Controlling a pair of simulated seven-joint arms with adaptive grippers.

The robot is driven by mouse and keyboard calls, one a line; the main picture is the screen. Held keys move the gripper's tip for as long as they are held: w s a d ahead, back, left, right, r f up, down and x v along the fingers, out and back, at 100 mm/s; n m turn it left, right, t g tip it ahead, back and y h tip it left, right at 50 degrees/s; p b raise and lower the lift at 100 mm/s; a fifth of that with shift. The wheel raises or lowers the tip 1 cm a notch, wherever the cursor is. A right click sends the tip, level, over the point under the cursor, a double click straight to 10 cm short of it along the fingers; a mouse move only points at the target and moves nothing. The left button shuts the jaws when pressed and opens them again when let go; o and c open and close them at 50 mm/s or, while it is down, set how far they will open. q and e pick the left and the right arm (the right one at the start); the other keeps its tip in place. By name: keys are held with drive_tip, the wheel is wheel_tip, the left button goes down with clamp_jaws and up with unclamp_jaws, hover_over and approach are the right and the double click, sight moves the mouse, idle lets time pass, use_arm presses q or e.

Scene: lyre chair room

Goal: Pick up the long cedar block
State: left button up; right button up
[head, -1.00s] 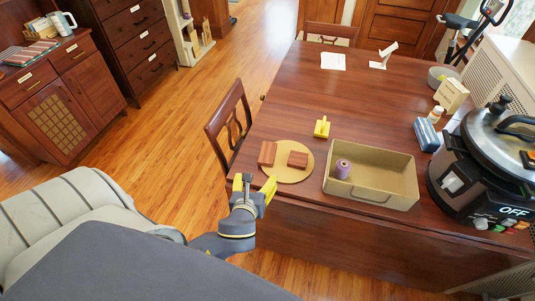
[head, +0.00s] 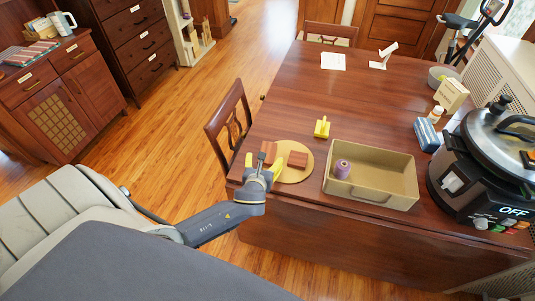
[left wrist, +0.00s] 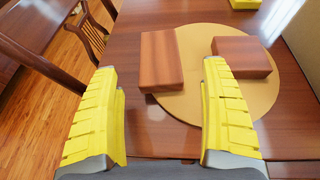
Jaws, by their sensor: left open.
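Two reddish-brown wooden blocks lie on a round tan board (left wrist: 187,107) on the table. The longer block (left wrist: 161,60) is on the left of the board in the left wrist view, and the shorter block (left wrist: 242,56) is to its right. In the head view the shorter block (head: 297,160) shows clear, while the longer block (head: 269,149) is partly hidden by my gripper. My left gripper (head: 263,163) is open and empty at the board's near left edge. In the left wrist view its yellow fingers lie to either side of the longer block's near end, apart from it. My right gripper is not in view.
A tan open box (head: 400,175) with a purple spool (head: 342,169) stands right of the board. A yellow object (head: 322,127) sits behind the board. A chair (head: 229,122) stands at the table's left side. A large cooker (head: 480,165) is at the right.

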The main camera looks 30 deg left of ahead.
sight(270, 148)
use_arm(q)
drive_tip(key=shift+x, duration=2.75)
drive_tip(key=shift+a+f, duration=0.1)
drive_tip(key=shift+s, duration=0.1)
drive_tip(key=shift+c, duration=0.4)
